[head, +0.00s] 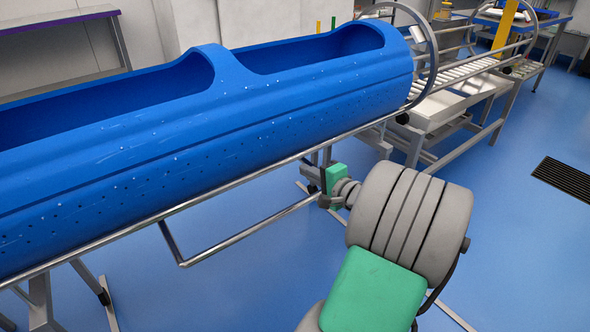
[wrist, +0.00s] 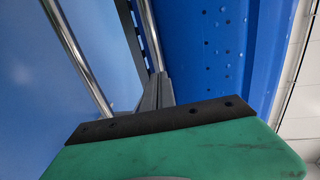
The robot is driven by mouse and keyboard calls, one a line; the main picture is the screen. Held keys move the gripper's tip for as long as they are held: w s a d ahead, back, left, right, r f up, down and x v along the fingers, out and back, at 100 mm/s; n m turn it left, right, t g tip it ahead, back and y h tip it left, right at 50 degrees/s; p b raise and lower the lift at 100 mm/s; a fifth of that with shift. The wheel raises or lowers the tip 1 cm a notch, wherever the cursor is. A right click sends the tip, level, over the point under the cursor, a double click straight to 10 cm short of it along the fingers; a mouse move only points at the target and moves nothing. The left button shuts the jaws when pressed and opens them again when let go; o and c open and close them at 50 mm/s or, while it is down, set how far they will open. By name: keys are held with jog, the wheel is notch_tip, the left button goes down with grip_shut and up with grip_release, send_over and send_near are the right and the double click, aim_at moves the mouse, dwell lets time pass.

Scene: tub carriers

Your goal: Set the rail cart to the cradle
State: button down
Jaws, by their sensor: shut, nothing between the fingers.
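A long blue perforated tub (head: 230,115) with two open tops lies across the left of the head view. It rests on the rail cart, whose steel side rail (head: 245,178) runs along the tub's lower edge. A bent steel handle bar (head: 235,232) hangs out below the rail. My gripper (head: 313,178) is shut and empty, close under the rail near the cart's right end. In the wrist view, the shut fingers (wrist: 153,92) point up between steel tubes (wrist: 75,55) and the blue tub (wrist: 215,50). Whether they touch the cart, I cannot tell.
A roller-topped frame (head: 470,75) with steel rings and a yellow post stands beyond the tub's right end; I cannot tell if it is the cradle. A blue bench is behind it. A dark floor grate (head: 563,180) lies at right. Blue floor is free around my arm.

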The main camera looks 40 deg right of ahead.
aim_at(286, 156)
jog(key=w, duration=0.2)
jog(key=w+f+b, duration=0.1)
jog(key=w, duration=0.2)
jog(key=shift+w+f+b, duration=0.15)
jog(key=shift+w+b, duration=0.15)
jog(key=shift+w, duration=0.2)
jog(key=w+p, duration=0.1)
jog(key=w, duration=0.3)
jog(key=shift+w+p, duration=0.1)
jog(key=shift+p, duration=0.2)
jog(key=shift+w+r, duration=0.15)
jog(key=shift+r, duration=0.2)
